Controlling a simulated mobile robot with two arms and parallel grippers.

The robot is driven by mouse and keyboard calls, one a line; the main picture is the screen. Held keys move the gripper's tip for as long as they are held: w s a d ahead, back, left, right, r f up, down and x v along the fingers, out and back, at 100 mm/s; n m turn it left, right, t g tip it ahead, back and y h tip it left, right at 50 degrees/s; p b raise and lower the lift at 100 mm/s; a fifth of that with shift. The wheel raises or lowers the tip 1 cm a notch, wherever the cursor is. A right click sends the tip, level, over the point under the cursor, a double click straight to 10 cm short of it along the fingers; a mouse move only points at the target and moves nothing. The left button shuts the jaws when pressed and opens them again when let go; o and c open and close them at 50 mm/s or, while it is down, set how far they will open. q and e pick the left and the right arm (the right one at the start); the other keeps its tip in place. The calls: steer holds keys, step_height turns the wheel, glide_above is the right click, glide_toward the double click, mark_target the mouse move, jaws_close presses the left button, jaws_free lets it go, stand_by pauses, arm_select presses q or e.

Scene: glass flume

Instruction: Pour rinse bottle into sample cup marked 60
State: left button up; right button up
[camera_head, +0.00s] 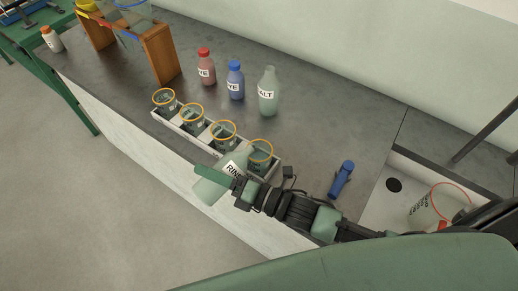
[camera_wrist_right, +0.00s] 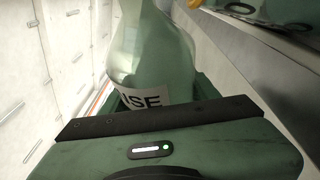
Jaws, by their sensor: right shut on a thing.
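The rinse bottle (camera_head: 208,190) is pale green and see-through, with a white label partly readable as RIN. My right gripper (camera_head: 224,181) is shut around it, in front of the counter's front edge. In the right wrist view the bottle (camera_wrist_right: 150,45) stands between the fingers, its label partly hidden. Its upper end is close to the rightmost cup (camera_head: 261,153); I cannot tell its exact tilt. Several clear cups with orange rims, including the leftmost cup (camera_head: 165,101), sit in a white rack (camera_head: 202,144). Their markings are too small to read. My left gripper is out of view.
A red bottle (camera_head: 206,70), a blue bottle (camera_head: 235,82) and a pale green SALT bottle (camera_head: 268,95) stand behind the rack. A wooden stand (camera_head: 160,54) is at the left. A blue object (camera_head: 342,178) lies near a sink basin holding a clear container (camera_head: 432,207).

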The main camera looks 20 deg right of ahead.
steer(key=shift+w, duration=0.15)
steer(key=shift+r, duration=0.25)
steer(key=shift+m, duration=0.3)
steer(key=shift+d+r, duration=0.1)
steer(key=shift+r, duration=0.15)
steer(key=shift+d+r, duration=0.1)
steer(key=shift+r, duration=0.05)
steer(key=shift+r+m, duration=0.15)
steer(key=shift+m, duration=0.15)
steer(key=shift+r+p, duration=0.1)
steer(key=shift+p, duration=0.2)
